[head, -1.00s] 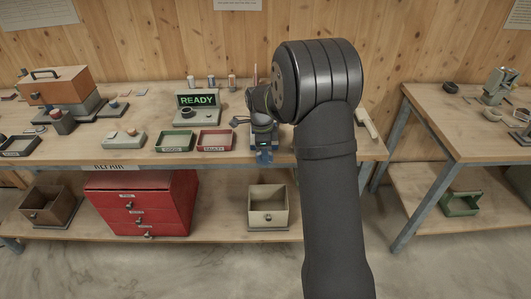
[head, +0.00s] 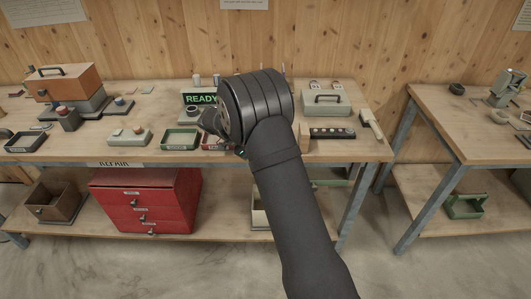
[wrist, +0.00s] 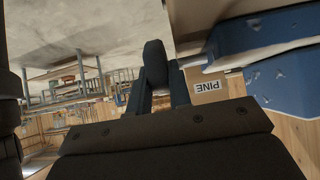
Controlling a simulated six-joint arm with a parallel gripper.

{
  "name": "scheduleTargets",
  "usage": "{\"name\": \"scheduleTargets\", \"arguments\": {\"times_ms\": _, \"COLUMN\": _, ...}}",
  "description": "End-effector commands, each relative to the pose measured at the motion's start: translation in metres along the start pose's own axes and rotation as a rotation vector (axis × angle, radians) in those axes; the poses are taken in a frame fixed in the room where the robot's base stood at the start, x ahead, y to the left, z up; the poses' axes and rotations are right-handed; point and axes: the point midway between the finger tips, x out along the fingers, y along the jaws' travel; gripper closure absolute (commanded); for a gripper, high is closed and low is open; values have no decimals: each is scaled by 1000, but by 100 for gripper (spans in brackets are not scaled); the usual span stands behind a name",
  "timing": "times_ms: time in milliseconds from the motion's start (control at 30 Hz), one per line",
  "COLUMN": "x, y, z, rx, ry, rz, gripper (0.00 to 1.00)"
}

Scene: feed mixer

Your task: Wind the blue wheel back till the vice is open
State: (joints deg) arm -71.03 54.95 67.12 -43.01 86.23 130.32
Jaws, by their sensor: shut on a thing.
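In the wrist view my gripper (wrist: 157,84) has its two dark fingers closed around a dark rounded knob (wrist: 153,54). Large worn blue metal parts (wrist: 282,84) fill the right of that view. I cannot tell which of them belongs to the wheel and which to the vice. In the head view my arm hides the gripper, the vice and most of the wheel. How far the vice jaws stand apart is hidden.
A block marked PINE (wrist: 209,86) is close beyond the fingers. On the bench (head: 352,151) are a green tray (head: 181,147), a READY display (head: 200,99), a green case (head: 326,103) and a dark strip (head: 332,133). A red drawer cabinet (head: 144,208) stands below.

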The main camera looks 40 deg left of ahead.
Motion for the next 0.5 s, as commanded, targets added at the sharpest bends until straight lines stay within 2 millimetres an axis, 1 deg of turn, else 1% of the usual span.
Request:
{"name": "scheduleTargets", "arguments": {"times_ms": 200, "x": 0, "y": 0, "z": 2, "rx": 0, "ry": 76, "rz": 0, "gripper": 100}}
{"name": "scheduleTargets", "arguments": {"times_ms": 500, "x": 0, "y": 0, "z": 3, "rx": 0, "ry": 106, "rz": 0, "gripper": 100}}
